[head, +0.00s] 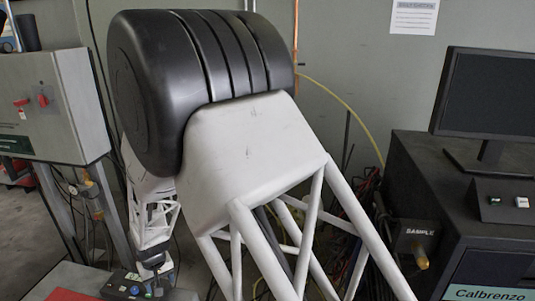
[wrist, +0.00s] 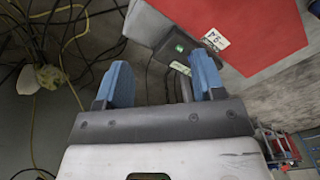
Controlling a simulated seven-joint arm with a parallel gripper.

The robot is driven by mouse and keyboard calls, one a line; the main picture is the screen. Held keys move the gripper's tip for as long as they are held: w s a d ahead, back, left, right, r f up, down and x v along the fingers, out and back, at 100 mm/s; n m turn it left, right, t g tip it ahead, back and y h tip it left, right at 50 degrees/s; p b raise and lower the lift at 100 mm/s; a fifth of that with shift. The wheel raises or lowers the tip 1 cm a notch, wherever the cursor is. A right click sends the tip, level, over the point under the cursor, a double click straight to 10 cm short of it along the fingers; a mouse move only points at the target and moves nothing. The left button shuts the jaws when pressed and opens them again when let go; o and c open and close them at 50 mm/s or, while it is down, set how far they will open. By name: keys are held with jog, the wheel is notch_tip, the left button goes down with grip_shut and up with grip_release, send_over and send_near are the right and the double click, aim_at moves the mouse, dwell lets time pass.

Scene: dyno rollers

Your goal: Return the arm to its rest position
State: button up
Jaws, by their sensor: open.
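My gripper (wrist: 163,72) shows in the wrist view with its two blue fingers wide apart and no object held between them. A dark box with a green light (wrist: 179,46) lies beyond the fingers, beside a red surface (wrist: 255,35). In the head view my large white arm link and black joint fill the middle. The far end of my arm hangs low behind them, just above a small button box (head: 133,288). The fingers are too small and hidden there to make out.
A grey control cabinet (head: 62,105) with red switches stands at left. A monitor (head: 488,100) stands on a black cabinet (head: 418,180) at right. Yellow and black cables (wrist: 45,75) lie on the floor. A grey wall is behind.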

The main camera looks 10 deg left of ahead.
jog(key=w+d+r+m, duration=0.1)
jog(key=w+d+r, duration=0.1)
jog(key=d+r, duration=0.75)
jog(key=w+d+r+m+t, duration=0.15)
jog(key=d+r, duration=0.45)
jog(key=d, duration=0.7)
jog(key=w+d+r+m+g, duration=0.1)
jog(key=w+d+r+m, duration=0.1)
jog(key=d+r, duration=0.75)
jog(key=s+d+r+m+t, duration=0.1)
jog(key=s+d+r, duration=0.25)
jog(key=d, duration=0.55)
jog(key=s+d+r+m, duration=0.15)
jog(key=s+d, duration=0.35)
jog(key=d, duration=0.5)
jog(key=s+d+r+m, duration=0.2)
jog(key=s+d, duration=1)
jog(key=s, duration=0.2)
jog(key=shift+s+r+m+t+h, duration=0.3)
jog(key=shift+s+r+t+h, duration=0.1)
jog(key=shift+t, duration=0.05)
